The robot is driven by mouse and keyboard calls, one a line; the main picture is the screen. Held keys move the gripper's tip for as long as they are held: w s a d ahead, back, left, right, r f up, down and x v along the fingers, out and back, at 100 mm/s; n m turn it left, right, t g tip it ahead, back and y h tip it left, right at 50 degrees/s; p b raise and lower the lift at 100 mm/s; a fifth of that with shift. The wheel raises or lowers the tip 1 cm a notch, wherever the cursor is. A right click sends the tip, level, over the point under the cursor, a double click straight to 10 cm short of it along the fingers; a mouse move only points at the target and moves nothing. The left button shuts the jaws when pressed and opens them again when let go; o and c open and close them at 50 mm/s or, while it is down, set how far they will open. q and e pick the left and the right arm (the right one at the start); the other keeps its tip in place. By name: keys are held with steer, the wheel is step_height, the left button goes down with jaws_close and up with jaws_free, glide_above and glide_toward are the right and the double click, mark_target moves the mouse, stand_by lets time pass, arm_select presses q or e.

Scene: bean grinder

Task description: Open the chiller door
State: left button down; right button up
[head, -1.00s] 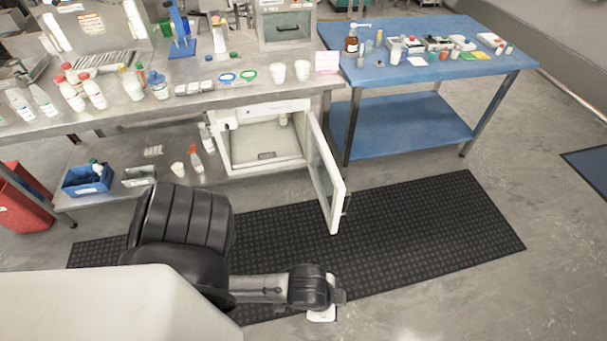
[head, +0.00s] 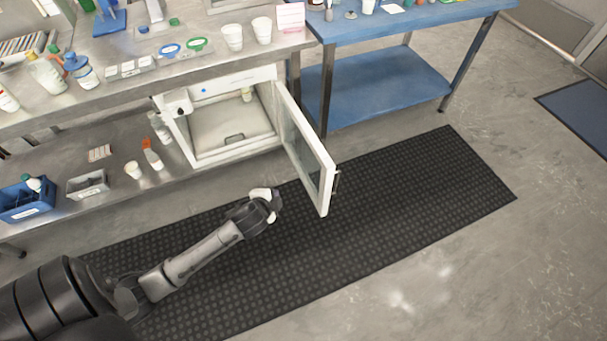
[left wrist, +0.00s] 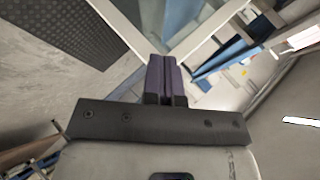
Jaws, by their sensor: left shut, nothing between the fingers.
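The chiller (head: 183,136) is a white box on the shelf under the steel bench, its front open and its inside visible. Its white-framed glass door (head: 327,186) stands swung well out to the right, over the dark mat. A small handle shows on the door's outer edge. My left gripper (head: 266,196) is in front of the chiller opening, left of the door's free end and apart from it in the head view. In the left wrist view its dark fingers (left wrist: 167,78) are together and empty, with a white frame, apparently the door's, beyond them. My right gripper is not in view.
The steel bench (head: 215,58) above holds cups and bottles. A blue table (head: 385,88) stands right of the door. Left of the chiller, the lower shelf carries a spray bottle (head: 152,155), a cup and a blue bin (head: 28,203). The floor right of the mat (head: 400,205) is clear.

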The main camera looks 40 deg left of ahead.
arm_select(q)
steer(key=w+a+f+m+t+b, duration=0.2)
steer(key=w+a+f+m+t, duration=0.1)
steer(key=w+a+m, duration=0.25)
steer(key=m+t+h+b, duration=0.5)
steer(key=m+h, duration=0.6)
steer(key=m, duration=1.5)
glide_toward(322, 168)
steer(key=shift+g, duration=0.4)
steer(key=x, duration=0.4)
steer(key=b+x, duration=0.1)
steer(key=x, duration=0.1)
steer(key=shift+w+r, duration=0.35)
steer(key=shift+r, duration=0.05)
steer(key=shift+w+d+r, duration=0.1)
steer(key=shift+w+d, duration=0.05)
steer(key=shift+w, duration=0.25)
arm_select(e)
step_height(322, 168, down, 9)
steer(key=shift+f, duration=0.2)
